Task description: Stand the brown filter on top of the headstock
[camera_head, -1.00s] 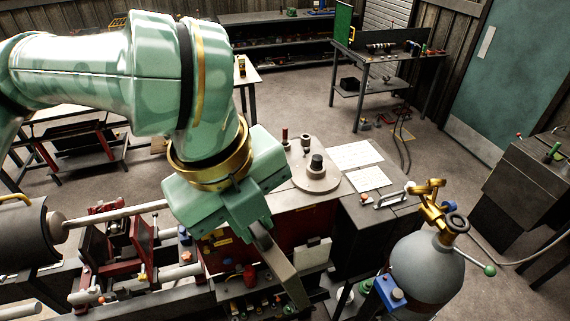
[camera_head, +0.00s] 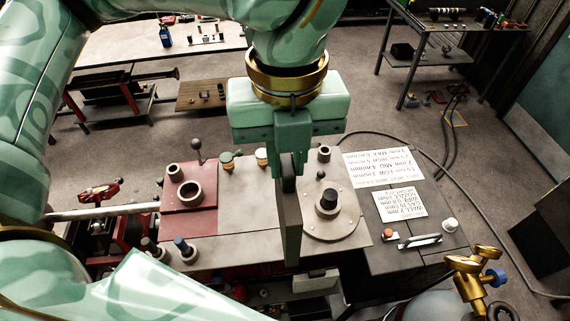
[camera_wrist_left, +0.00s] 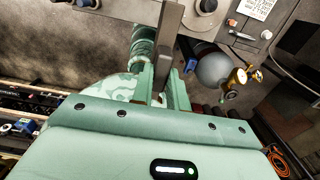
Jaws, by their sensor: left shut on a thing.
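My left gripper (camera_head: 291,165) points down over the lathe's headstock (camera_head: 235,235). It is shut on the brown filter (camera_head: 290,222), a flat grey-brown slab seen nearly edge-on and held upright. The filter also shows between the fingers in the wrist view (camera_wrist_left: 168,38). In the head view its lower end overlaps the front part of the headstock's pale top, left of the round dial plate (camera_head: 330,222). I cannot tell whether it touches the top or hangs just above it. My right gripper is not in view.
On the headstock stand a black knob (camera_head: 328,200), a red plate with a ring (camera_head: 189,193), and several small knobs. To the right are a dark cabinet with white labels (camera_head: 400,204) and a grey cylinder with brass fittings (camera_head: 470,264). Pale top is free left of the filter.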

